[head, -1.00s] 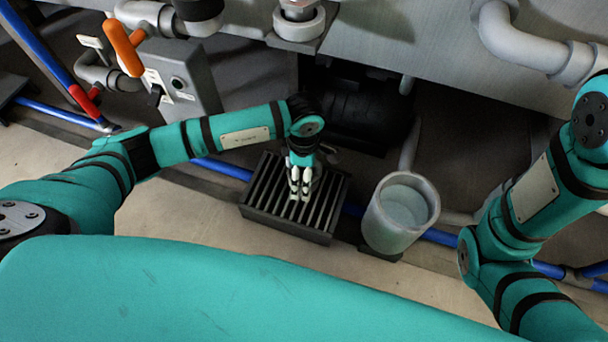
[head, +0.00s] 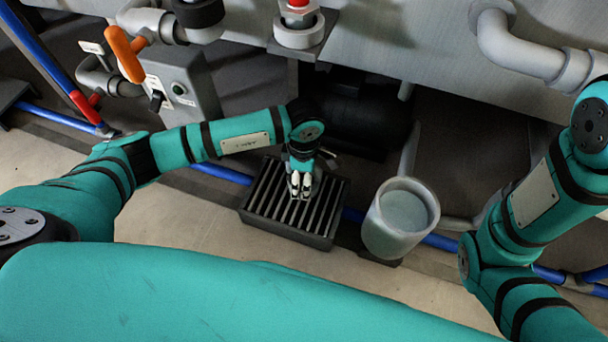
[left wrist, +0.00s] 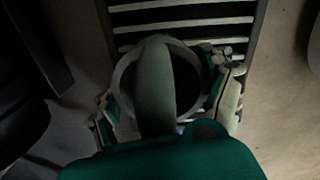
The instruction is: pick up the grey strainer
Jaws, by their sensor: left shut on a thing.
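The grey strainer (left wrist: 154,90) shows in the left wrist view as a round rim with a grey band across its dark middle. My left gripper (left wrist: 168,100) has a finger on each side of it and is shut on it. In the head view my left gripper (head: 301,185) points down over the slatted dark rack (head: 328,222). The strainer is mostly hidden there by the gripper and wrist. I cannot tell whether it touches the slats. My right arm shows at the right edge of the head view, but its gripper is out of view.
A pale grey bucket (head: 374,228) stands just right of the rack. A blue pipe (head: 222,173) runs along the floor behind. A grey control box (head: 184,92) and an orange-handled valve (head: 125,52) stand at the upper left. The metal tank (head: 400,45) overhangs the back.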

